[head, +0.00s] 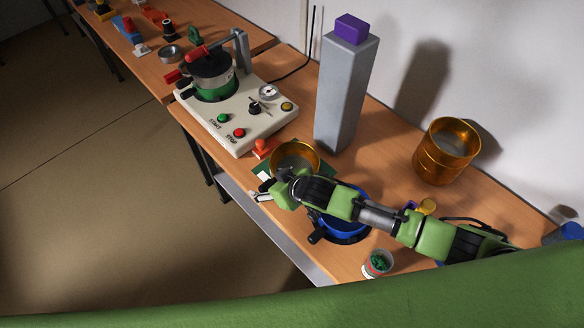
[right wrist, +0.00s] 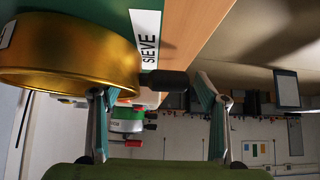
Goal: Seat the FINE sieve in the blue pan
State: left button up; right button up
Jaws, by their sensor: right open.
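A gold sieve (head: 295,150) sits on a green mat (head: 326,171) in the head view; I cannot read a FINE mark on it. In the right wrist view the gold sieve (right wrist: 70,50) is close, and its dark handle (right wrist: 165,80) lies between the fingertips of my right gripper (right wrist: 152,90). My right gripper (head: 264,192) is open at the sieve's near side, apparently not clamped on the handle. The blue pan (head: 336,226) is right of the sieve, partly hidden beneath my right arm. My left gripper is out of view.
A tall grey column with a purple block (head: 344,95) stands behind the mat. A control box (head: 245,115) carries a pot on the left. A cup of green bits (head: 377,263) is near the front edge.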

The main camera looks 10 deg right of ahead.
jog(key=shift+w, duration=0.1)
jog(key=c, duration=1.6)
jog(key=shift+o, duration=0.2)
